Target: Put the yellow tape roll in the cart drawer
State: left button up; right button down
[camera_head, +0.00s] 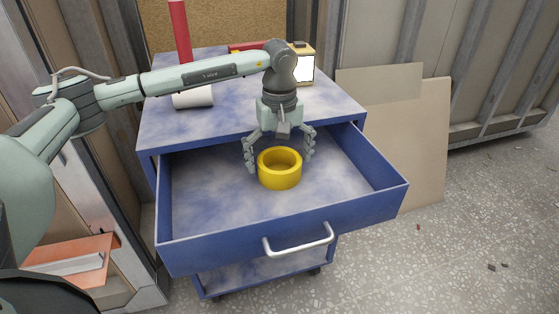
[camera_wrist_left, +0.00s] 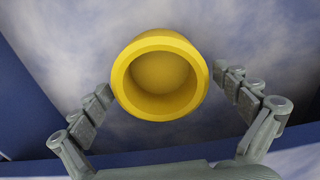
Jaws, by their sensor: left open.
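The yellow tape roll (camera_head: 280,179) is inside the open blue cart drawer (camera_head: 215,246), right of the middle of its floor. Whether it rests fully on the drawer floor is hard to tell. My left gripper (camera_head: 280,160) is just above and behind the roll, pointing down, with its fingers spread open to either side. In the left wrist view the roll (camera_wrist_left: 160,109) lies between the two open fingers (camera_wrist_left: 166,90), with a gap visible at the right finger and a very small one at the left. My right gripper is not in view.
The blue cart top (camera_head: 225,122) behind the drawer holds a white roll (camera_head: 194,98), a red upright object (camera_head: 179,30) and a yellow-and-white box (camera_head: 302,64). The metal drawer handle (camera_head: 298,243) faces front. Boards (camera_head: 415,140) lean at the right; an orange piece (camera_head: 70,262) is at left.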

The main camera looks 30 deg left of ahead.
pick_arm(q)
jog(key=shift+r, duration=0.1)
notch_tip(320, 180, up, 12)
dwell(0.5)
jog(key=shift+c, duration=0.2)
dwell(1.0)
